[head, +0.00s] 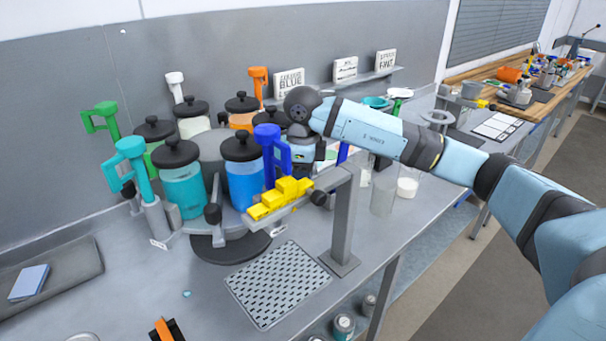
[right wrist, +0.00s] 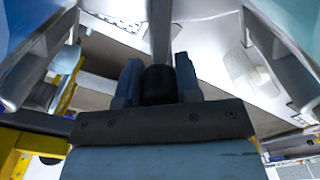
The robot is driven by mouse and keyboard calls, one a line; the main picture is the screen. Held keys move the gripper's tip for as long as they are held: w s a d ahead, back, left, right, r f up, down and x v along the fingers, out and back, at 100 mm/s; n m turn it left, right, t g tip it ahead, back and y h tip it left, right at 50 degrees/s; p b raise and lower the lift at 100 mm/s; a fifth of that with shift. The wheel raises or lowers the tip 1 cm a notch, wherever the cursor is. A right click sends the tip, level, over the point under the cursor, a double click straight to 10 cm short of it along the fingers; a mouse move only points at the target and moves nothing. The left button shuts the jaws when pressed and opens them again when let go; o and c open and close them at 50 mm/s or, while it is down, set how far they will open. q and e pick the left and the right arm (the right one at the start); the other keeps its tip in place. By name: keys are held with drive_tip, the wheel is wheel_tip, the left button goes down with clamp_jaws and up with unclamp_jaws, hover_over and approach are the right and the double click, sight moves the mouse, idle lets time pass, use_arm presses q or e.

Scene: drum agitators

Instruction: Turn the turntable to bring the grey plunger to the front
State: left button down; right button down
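The turntable (head: 232,247) is a dark round base with several black-lidded jars and coloured plungers around it. The light grey plunger (head: 175,82) stands at the back left, behind a jar of white contents (head: 193,125). The teal plunger (head: 134,160) is at the front left, the green plunger (head: 103,117) at the far left, the orange plunger (head: 258,80) at the back, and the blue plunger (head: 271,145) at the front right. My right arm reaches in from the right. In the right wrist view, my right gripper (right wrist: 158,84) has its fingers on both sides of a black knob (right wrist: 158,90) on a grey bar.
A grey post (head: 343,220) with a yellow stepped block (head: 281,197) stands close in front on the right. A perforated mat (head: 278,285) lies before the turntable. A dark tray (head: 50,278) is at the left. Signs (head: 289,84) stand along the back. Clear containers (head: 384,190) stand on the right.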

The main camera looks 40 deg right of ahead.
drive_tip(key=a, duration=0.1)
drive_tip(key=s+a+m, duration=0.1)
drive_tip(key=shift+s+a+m, duration=0.25)
drive_tip(key=shift+a+m, duration=0.05)
drive_tip(key=c, duration=0.8)
unclamp_jaws()
drive_tip(key=shift+r, duration=0.1)
wheel_tip(320, 180, up, 14)
drive_tip(key=shift+b, duration=0.4)
